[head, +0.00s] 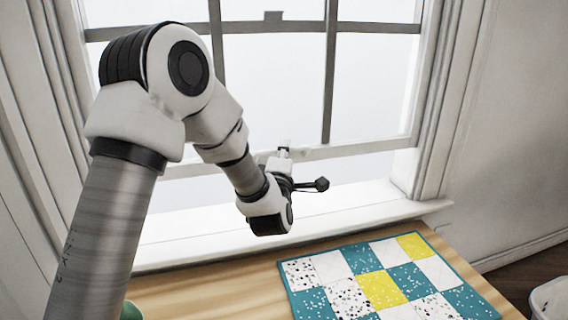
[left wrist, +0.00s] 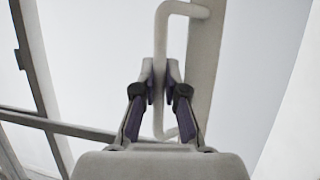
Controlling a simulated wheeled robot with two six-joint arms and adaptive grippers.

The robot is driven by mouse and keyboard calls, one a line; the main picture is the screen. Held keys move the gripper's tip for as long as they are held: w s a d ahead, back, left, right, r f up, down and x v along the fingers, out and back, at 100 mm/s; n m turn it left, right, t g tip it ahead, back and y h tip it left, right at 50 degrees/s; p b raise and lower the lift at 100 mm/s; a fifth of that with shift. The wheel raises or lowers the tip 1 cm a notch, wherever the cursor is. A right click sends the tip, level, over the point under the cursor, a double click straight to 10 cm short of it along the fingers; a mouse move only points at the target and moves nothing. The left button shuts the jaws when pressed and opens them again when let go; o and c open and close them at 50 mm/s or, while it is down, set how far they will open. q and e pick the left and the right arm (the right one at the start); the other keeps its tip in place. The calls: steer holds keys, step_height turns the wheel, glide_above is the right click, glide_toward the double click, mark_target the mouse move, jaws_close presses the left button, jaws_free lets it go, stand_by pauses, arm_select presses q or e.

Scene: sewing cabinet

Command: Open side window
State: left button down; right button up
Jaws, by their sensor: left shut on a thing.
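The window's lower sash (head: 345,148) has dark vertical bars and a white bottom rail. The rail stands above the white sill (head: 345,212), with a bright gap between them. My left gripper (head: 284,155) is at the bottom rail. In the left wrist view, my left gripper (left wrist: 166,85) is shut on a white loop handle (left wrist: 160,45), one finger on each side of its bar. The handle is fixed to the rail (left wrist: 205,55). In the head view the handle is mostly hidden by the gripper. My right gripper is not in view.
A wooden table (head: 215,285) stands below the sill. A teal, yellow and white patchwork piece (head: 385,290) lies flat on its right part. A white bin (head: 550,298) is at the lower right. Part of a green object (head: 131,311) shows beside my left arm.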

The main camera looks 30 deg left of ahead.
arm_select(q)
steer(key=p, duration=0.3)
glide_toward(287, 108)
steer(key=x, duration=0.4)
steer(key=shift+w+a+r, duration=0.1)
steer(key=shift+w+a, duration=0.15)
steer(key=shift+w, duration=0.1)
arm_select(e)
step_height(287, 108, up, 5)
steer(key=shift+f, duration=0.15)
arm_select(q)
steer(key=c, duration=1.2)
jaws_free()
steer(key=v, duration=1.2)
